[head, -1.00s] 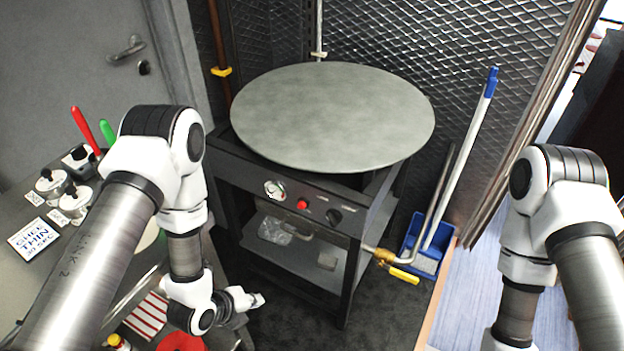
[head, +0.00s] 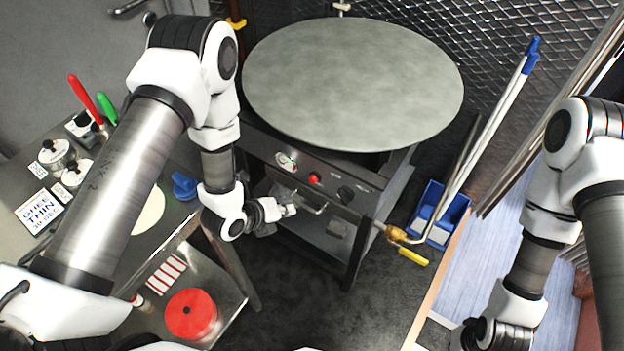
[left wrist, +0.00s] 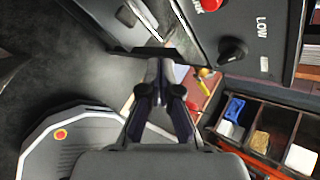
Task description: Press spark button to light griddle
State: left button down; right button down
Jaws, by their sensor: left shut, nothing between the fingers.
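The griddle (head: 352,85) is a large round grey plate on a dark stand. Its front panel carries a red spark button (head: 314,178), a round white gauge and a black knob (head: 346,194). The red button also shows, cut by the top edge, in the left wrist view (left wrist: 211,4), with the knob (left wrist: 232,50) marked LOW below it. My left gripper (head: 288,211) is in front of and below the panel, left of the button and apart from it. Its fingers (left wrist: 159,72) are closed and empty. My right arm is at the right; its fingers are out of view.
A gas pipe with a yellow valve handle (head: 413,256) sticks out at the stand's right. At left, a steel table holds pots and a GHEE THIN card (head: 40,211).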

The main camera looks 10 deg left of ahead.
aim_at(313, 180)
pick_arm(q)
jog(key=w+d, duration=0.2)
jog(key=w, duration=0.4)
jog(key=shift+w+d+b, duration=0.3)
jog(key=shift+w+b, duration=0.1)
jog(key=shift+b, duration=0.05)
dwell(0.9)
jog(key=shift+w+d, duration=0.15)
jog(key=shift+w, duration=0.25)
jog(key=shift+w+d+r+b, duration=0.1)
jog(key=shift+w+d+b, duration=0.05)
jog(key=shift+w+b, duration=0.35)
dwell(0.6)
jog(key=shift+s, duration=0.1)
jog(key=shift+s+a, duration=0.35)
jog(key=shift+s, duration=0.45)
jog(key=shift+s, duration=0.1)
